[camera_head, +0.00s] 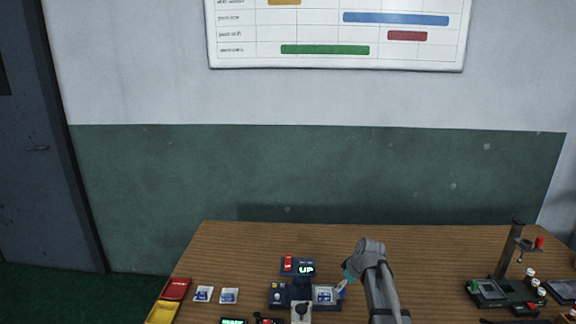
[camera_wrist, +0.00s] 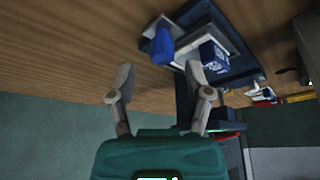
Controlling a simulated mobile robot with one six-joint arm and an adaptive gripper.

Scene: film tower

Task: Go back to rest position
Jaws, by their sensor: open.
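My gripper (camera_wrist: 158,82) is open in the wrist view, its two grey fingers spread with nothing between them. In the head view my gripper (camera_head: 343,284) is at the right edge of a dark device on the wooden table, above or beside it; I cannot tell whether they touch. The device (camera_head: 277,299) has a tray with a blue and white packet (camera_head: 324,295) in it. In the wrist view the packet (camera_wrist: 213,56) and a blue knob (camera_wrist: 160,47) show beyond the fingers.
The wooden table (camera_head: 440,250) is bare behind and right of my arm. Two packets (camera_head: 216,295), a red tray (camera_head: 175,289) and a yellow tray (camera_head: 162,312) lie left. A stand (camera_head: 507,262) with small bottles is right.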

